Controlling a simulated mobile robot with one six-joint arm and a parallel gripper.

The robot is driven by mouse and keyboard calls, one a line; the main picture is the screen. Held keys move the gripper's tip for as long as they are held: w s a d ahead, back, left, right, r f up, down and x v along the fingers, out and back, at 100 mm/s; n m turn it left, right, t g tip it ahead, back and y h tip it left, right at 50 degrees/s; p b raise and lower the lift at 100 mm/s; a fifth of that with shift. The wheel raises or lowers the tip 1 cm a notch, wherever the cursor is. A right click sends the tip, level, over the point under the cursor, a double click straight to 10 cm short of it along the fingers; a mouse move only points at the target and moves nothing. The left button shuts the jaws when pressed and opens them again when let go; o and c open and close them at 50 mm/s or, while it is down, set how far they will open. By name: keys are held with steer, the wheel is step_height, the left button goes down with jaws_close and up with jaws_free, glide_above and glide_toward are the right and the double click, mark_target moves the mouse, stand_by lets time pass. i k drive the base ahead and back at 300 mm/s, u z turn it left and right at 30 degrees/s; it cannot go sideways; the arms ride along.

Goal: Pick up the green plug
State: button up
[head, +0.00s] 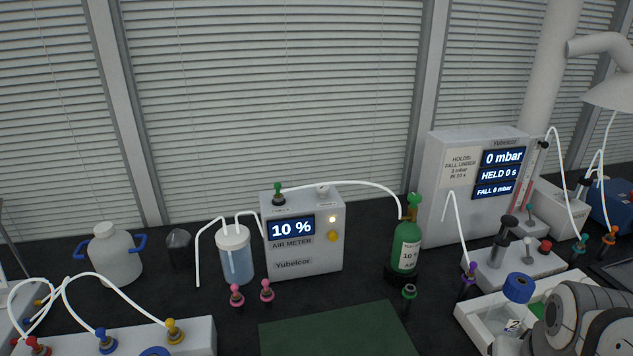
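A green plug (409,292) with a dark lower part stands upright on the black bench, just in front of the green gas bottle (406,255). Nothing touches it from above. Grey rounded links of my arm show at the bottom right corner. My gripper's fingers cannot be made out in this view.
A purple plug (468,275) on a white hose and a white tray (470,318) with a blue cap (518,289) lie to the right. A white jug (113,258) stands at the left.

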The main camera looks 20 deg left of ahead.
mark_target(277, 185)
steer(key=u, duration=0.5)
steer(key=k, duration=1.25)
steer(key=u, duration=0.45)
steer(key=i, duration=1.6)
steer(key=u, duration=0.25)
